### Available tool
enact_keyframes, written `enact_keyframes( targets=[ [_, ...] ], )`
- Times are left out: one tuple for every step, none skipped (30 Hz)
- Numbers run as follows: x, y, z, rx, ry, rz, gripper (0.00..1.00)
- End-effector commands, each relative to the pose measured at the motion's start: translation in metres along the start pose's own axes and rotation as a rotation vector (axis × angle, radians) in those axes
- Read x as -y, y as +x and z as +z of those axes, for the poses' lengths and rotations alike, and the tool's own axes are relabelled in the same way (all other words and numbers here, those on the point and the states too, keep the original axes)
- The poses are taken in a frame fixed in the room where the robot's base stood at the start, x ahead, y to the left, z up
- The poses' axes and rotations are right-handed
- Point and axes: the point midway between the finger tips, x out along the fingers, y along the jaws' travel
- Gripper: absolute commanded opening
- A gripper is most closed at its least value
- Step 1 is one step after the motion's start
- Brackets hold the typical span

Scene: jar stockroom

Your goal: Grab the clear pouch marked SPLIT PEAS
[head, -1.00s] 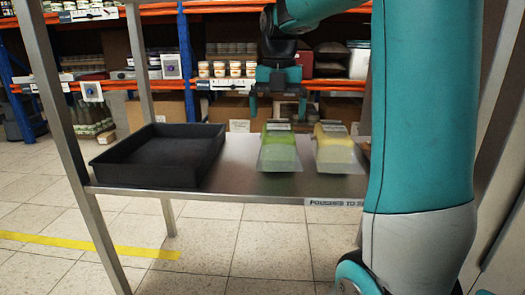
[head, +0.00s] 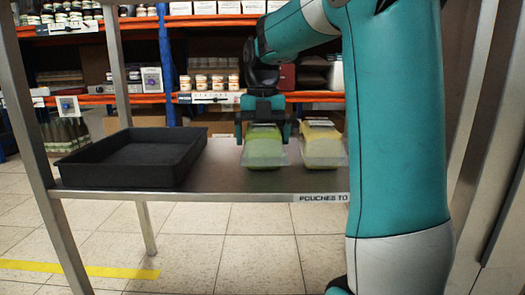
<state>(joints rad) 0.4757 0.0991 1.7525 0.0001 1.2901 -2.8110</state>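A clear pouch with green contents (head: 263,150) lies on the metal shelf (head: 215,178). A second clear pouch with yellow contents (head: 322,146) lies just to its right. No marking can be read on either pouch. My gripper (head: 264,138) points down at the far end of the green pouch, with its fingers spread on either side of it. The fingers look apart from the pouch sides, though the exact gap and height are hard to tell.
An empty black tray (head: 132,178) stands on the left of the same shelf. Metal posts (head: 40,130) frame the shelf. Orange-beamed racks (head: 215,97) with jars stand behind.

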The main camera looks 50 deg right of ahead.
Motion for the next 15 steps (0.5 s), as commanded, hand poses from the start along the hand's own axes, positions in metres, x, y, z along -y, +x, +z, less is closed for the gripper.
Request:
enact_keyframes(
  targets=[
    [0.0003, -0.001, 0.0001, 0.0, 0.0, 0.0, 1.0],
    [0.0004, -0.0011, 0.0001, 0.0, 0.001, 0.0, 1.0],
    [0.0004, -0.0011, 0.0001, 0.0, 0.001, 0.0, 0.93],
    [0.0005, -0.0011, 0.0002, 0.0, 0.001, 0.0, 0.86],
    [0.0006, -0.0011, 0.0002, 0.0, 0.001, 0.0, 0.79],
    [0.0006, -0.0012, 0.0002, 0.0, 0.001, 0.0, 0.7],
    [0.0007, -0.0012, 0.0002, 0.0, 0.001, 0.0, 0.63],
    [0.0007, -0.0012, 0.0002, 0.0, 0.001, 0.0, 0.56],
    [0.0007, -0.0012, 0.0003, 0.0, 0.001, 0.0, 0.48],
    [0.0007, -0.002, 0.0004, 0.002, 0.002, 0.001, 0.48],
    [0.0007, -0.002, 0.0004, 0.002, 0.002, 0.001, 0.48],
    [0.0007, -0.002, 0.0004, 0.002, 0.002, 0.001, 0.48],
    [0.0008, -0.002, 0.0004, 0.002, 0.002, 0.001, 0.48],
    [0.0008, -0.002, 0.0004, 0.002, 0.002, 0.001, 0.48],
    [0.0008, -0.0021, 0.0004, 0.002, 0.002, 0.001, 0.48]
  ],
)
